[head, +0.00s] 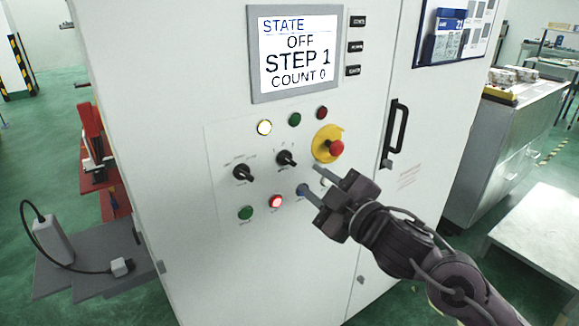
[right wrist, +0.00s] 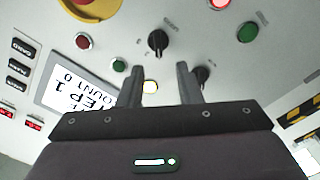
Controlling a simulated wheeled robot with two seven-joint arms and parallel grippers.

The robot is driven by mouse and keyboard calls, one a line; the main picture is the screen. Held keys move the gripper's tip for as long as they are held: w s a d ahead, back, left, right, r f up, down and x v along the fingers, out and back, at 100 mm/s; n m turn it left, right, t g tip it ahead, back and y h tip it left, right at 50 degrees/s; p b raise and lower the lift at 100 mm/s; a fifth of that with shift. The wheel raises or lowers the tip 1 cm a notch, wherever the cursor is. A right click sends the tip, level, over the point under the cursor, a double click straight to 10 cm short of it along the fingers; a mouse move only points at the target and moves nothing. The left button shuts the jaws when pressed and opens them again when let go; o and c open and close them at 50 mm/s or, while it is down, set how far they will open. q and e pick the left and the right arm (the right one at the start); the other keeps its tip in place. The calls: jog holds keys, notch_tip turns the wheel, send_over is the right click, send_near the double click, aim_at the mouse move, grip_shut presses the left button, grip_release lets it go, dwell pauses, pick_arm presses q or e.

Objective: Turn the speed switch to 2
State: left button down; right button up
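Two black rotary switches sit on the white cabinet's panel: a left one (head: 243,173) and a right one (head: 286,158). Their labels are too small to read, so I cannot tell which sets the speed or its position. My right gripper (head: 311,180) is open and empty, in front of the panel to the right of both switches. In the right wrist view, the right switch (right wrist: 157,41) shows beyond the gap between the fingers (right wrist: 161,82). The left switch (right wrist: 203,75) is partly hidden by a finger. The left gripper is out of view.
A yellow-backed red emergency stop (head: 336,147) is close above the right gripper. A display (head: 295,52) reads STATE OFF, STEP 1, COUNT 0. A white lamp (head: 264,127) and a red button (head: 276,202) glow. A door handle (head: 396,128) sticks out.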

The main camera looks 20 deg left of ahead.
aim_at(290, 162)
jog(key=p+x, duration=0.2)
jog(key=x, duration=0.5)
jog(key=shift+w+a, duration=0.1)
jog(key=shift+w, duration=0.15)
grip_shut()
